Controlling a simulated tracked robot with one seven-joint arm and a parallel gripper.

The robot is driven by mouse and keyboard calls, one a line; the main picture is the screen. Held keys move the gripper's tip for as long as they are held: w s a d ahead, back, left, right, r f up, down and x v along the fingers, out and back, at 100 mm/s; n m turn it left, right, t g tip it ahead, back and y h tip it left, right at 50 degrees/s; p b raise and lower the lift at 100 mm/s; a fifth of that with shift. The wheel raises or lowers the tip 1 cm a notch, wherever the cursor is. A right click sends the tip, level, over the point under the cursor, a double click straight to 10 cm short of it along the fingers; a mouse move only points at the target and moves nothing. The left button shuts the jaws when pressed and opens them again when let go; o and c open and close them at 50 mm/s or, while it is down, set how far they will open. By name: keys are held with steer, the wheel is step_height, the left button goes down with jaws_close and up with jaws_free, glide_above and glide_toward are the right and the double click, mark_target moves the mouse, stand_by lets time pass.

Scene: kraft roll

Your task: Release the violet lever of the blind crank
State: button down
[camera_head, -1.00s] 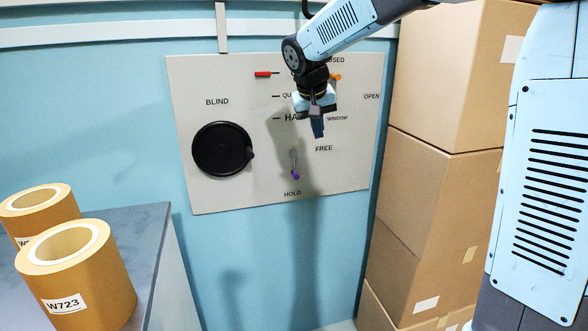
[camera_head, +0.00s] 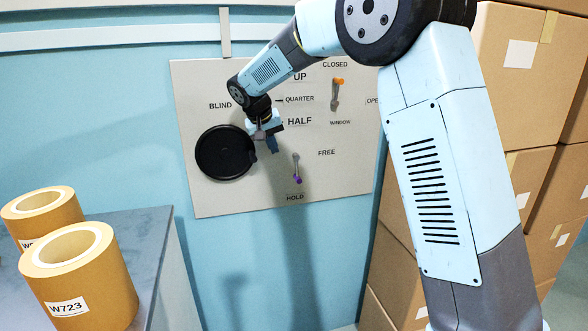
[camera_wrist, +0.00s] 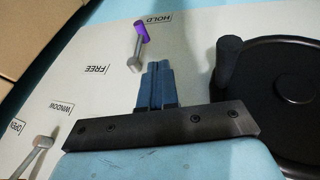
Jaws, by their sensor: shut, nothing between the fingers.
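The violet-tipped lever (camera_head: 297,170) is on the grey panel between the FREE and HOLD labels. Its violet tip points down toward HOLD. In the wrist view the lever (camera_wrist: 139,45) shows just beyond my fingertips, with its tip toward the HOLD label. The blind crank, a black disc (camera_head: 222,155) with a knob, is at the panel's left, below BLIND; the disc and its upright knob also show in the wrist view (camera_wrist: 285,85). My gripper (camera_head: 273,146) is shut and empty, in front of the panel between the disc and the lever. It appears apart from both.
The orange-tipped window lever (camera_head: 336,95) is at the panel's upper right. Kraft rolls (camera_head: 78,272) stand on a grey table (camera_head: 150,235) at the left. Stacked cardboard boxes (camera_head: 530,60) stand at the right, partly behind my arm.

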mark_target(297, 168)
steer(key=x, duration=1)
steer(key=d, duration=0.1)
steer(key=d+f, duration=0.1)
steer(key=shift+w+d+f, duration=0.3)
steer(key=shift+w, duration=0.05)
steer(key=shift+w+d+f, duration=0.15)
steer(key=shift+d+f, duration=0.1)
steer(key=shift+d, duration=0.1)
